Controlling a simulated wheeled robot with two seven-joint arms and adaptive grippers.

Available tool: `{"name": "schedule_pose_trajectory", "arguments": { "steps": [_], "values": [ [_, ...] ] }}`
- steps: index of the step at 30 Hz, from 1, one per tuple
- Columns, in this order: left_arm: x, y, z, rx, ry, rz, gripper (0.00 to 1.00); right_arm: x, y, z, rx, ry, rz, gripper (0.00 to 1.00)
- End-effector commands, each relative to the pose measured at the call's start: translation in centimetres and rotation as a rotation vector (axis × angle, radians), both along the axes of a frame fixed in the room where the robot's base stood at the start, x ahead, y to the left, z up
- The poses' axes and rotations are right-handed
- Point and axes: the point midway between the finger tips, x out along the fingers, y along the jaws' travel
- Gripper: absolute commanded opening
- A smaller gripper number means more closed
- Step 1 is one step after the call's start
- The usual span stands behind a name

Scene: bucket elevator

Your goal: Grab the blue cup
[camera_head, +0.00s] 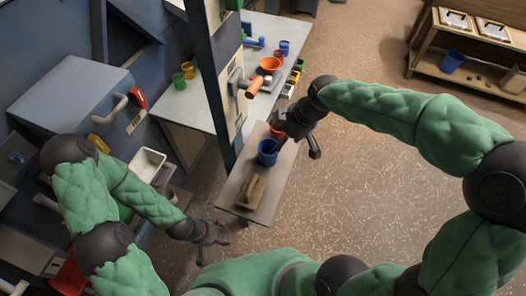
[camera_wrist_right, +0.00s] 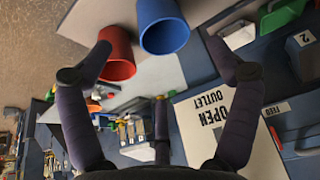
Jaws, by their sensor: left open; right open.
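The blue cup (camera_head: 267,152) stands on a narrow grey shelf (camera_head: 233,190) in the middle of the head view. It also shows in the right wrist view (camera_wrist_right: 163,28) at the top centre, ahead of my fingers. A red cup (camera_head: 276,131) stands just behind it, partly hidden by my right gripper; in the wrist view the red cup (camera_wrist_right: 118,54) is left of the blue one. My right gripper (camera_head: 299,140) is open beside the cups, its fingers spread wide and not around the blue cup. My left gripper (camera_head: 217,234) is open and empty, low on the left, away from the shelf.
A brown block-like object (camera_head: 251,192) lies on the shelf's near end. A dark post (camera_head: 209,85) and a panel with an orange handle (camera_head: 254,87) rise beside the shelf. Another blue container (camera_head: 452,61) sits on the wooden rack at right. The floor right of the shelf is clear.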

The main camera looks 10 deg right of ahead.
Motion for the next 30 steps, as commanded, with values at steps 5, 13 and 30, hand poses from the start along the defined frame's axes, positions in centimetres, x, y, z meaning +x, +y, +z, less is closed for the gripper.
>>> {"name": "schedule_pose_trajectory", "arguments": {
  "steps": [5,13,30],
  "values": [
    [0.0,0.0,-0.9,0.0,0.001,0.0,0.69,0.5,0.8,-2.6,0.0,0.004,0.0,0.9],
    [0.0,0.0,-1.6,0.0,0.0,0.0,0.69,1.2,1.6,-4.9,0.0,0.002,-0.001,0.9],
    [0.0,0.0,-3.7,0.0,0.0,0.0,0.69,2.1,3.3,-9.5,0.002,0.0,-0.003,0.9]
  ]
}}
